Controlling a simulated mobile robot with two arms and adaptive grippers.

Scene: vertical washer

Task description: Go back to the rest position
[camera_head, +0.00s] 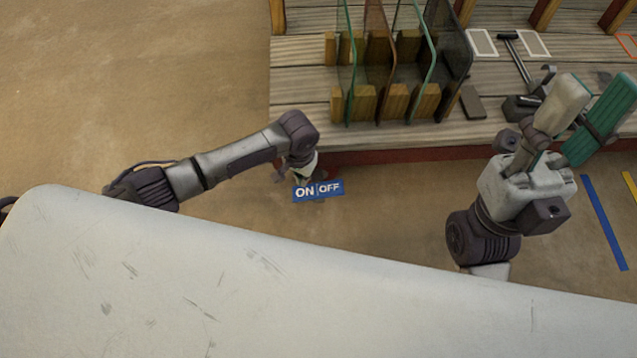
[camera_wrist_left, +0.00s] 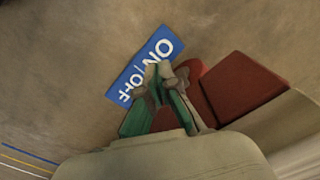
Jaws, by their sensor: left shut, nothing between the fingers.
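My left gripper (camera_head: 303,172) hangs low in the head view, pointing down in front of the wooden bench. It is mostly hidden there by its wrist, above or beside the blue ON/OFF sign (camera_head: 318,190). In the left wrist view my left gripper (camera_wrist_left: 160,72) has its fingertips together and empty, over the edge of the ON/OFF sign (camera_wrist_left: 145,62). My right gripper (camera_head: 598,92) is raised at the right of the head view, with its two fingers spread apart and nothing between them.
The wooden bench (camera_head: 300,105) carries glass panes (camera_head: 405,60) in wooden slots and a hammer-like tool (camera_head: 518,60). Red parts (camera_wrist_left: 240,85) sit close to the left fingers. Blue tape (camera_head: 604,222) marks the floor at right. Open floor lies at left.

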